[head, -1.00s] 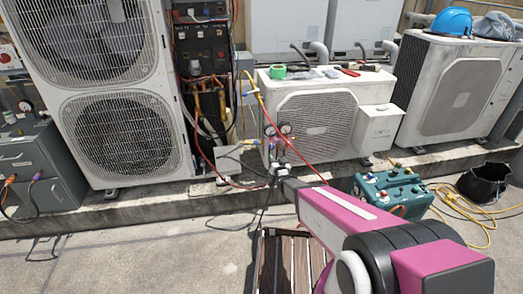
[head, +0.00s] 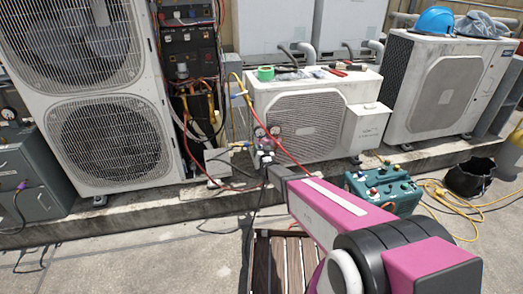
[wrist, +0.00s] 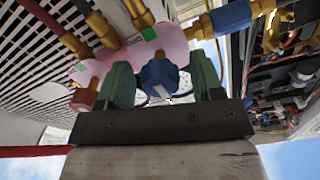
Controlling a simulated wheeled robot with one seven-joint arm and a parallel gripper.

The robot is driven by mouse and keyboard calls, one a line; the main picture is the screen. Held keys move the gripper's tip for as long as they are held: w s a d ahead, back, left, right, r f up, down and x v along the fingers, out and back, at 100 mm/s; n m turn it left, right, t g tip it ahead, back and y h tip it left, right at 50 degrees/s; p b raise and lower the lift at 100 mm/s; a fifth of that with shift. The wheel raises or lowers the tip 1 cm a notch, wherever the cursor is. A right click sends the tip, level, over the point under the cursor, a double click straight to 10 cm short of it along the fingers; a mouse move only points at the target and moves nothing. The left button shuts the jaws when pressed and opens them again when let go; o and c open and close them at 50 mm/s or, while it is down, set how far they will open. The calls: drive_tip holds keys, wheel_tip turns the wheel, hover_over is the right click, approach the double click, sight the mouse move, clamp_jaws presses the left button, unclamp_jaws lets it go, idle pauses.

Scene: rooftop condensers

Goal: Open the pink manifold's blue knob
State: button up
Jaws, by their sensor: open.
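The pink manifold (wrist: 173,43) fills the upper middle of the wrist view, with brass fittings on it. Its blue knob (wrist: 160,76) sits between the two green fingertips of my gripper (wrist: 163,82). The gripper is open, with a finger on each side of the knob. The gap to each finger looks narrow, and I cannot tell whether either touches. A red knob (wrist: 85,95) is outside the left finger. In the head view my gripper (head: 267,163) is at the manifold below two round gauges, and the manifold itself is mostly hidden there.
A small white condenser (head: 300,125) stands behind the gripper, with tools on top. A tall condenser (head: 105,120) is on the left. A red hose (head: 292,158) and other hoses run close by. A teal pump box (head: 385,192) and a wooden slatted pallet (head: 284,262) are nearby.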

drive_tip(key=c, duration=0.9)
